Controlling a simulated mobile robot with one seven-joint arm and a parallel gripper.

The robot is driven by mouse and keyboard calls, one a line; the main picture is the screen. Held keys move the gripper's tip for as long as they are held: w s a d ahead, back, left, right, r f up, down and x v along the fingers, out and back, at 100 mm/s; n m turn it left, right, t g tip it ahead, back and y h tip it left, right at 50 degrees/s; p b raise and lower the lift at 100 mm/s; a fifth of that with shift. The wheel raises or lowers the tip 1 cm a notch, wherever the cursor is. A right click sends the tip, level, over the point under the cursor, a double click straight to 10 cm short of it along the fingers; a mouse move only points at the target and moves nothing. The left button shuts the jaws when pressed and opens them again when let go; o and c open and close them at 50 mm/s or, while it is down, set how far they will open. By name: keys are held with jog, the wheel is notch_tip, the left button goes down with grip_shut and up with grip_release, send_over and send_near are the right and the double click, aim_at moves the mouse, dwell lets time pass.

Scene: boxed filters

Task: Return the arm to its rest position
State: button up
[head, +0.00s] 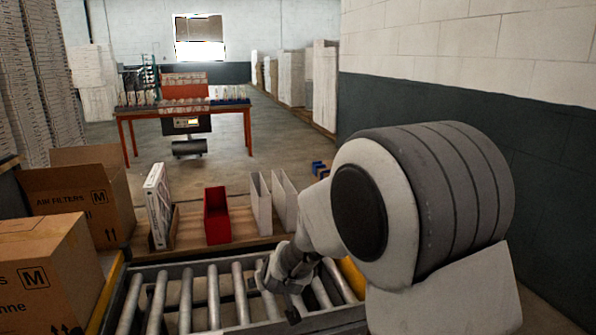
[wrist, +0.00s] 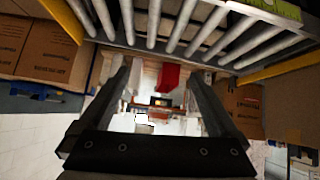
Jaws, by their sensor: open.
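My arm reaches in from the right in the head view, its large white and grey joint filling much of that side. My gripper (head: 284,280) is small there, low over the roller conveyor (head: 187,295), and is partly hidden by my own wrist. In the wrist view my gripper (wrist: 158,80) shows two dark fingers spread well apart, with nothing between them. The wrist picture looks upside down, with the rollers (wrist: 155,20) along its top.
Behind the conveyor a wooden shelf holds a white boxed filter (head: 158,205), a red bin (head: 217,215) and white holders (head: 262,203). Cardboard boxes (head: 75,205) crowd the left. An orange table (head: 125,117) stands farther back. A wall (head: 470,120) closes the right.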

jog(key=s+d+r, duration=0.5)
jog(key=r, duration=0.3)
jog(key=s+d+r+m+g+h, duration=0.1)
jog(key=s+d+r, duration=0.1)
jog(key=s+d, duration=0.45)
jog(key=s+d+r+m+g+h, duration=0.15)
jog(key=s+d, duration=0.25)
jog(key=s, duration=0.6)
jog(key=s+d+r+m+g, duration=0.1)
jog(key=s+d+r+m, duration=0.15)
jog(key=s+d, duration=0.4)
notch_tip(320, 180, up, 24)
jog(key=s+a+p, duration=0.1)
jog(key=s+p, duration=0.1)
jog(key=p, duration=2.2)
jog(key=shift+s+a+n, duration=0.15)
jog(key=shift+a+n, duration=0.1)
jog(key=shift+n, duration=0.05)
jog(key=shift+a+f, duration=0.1)
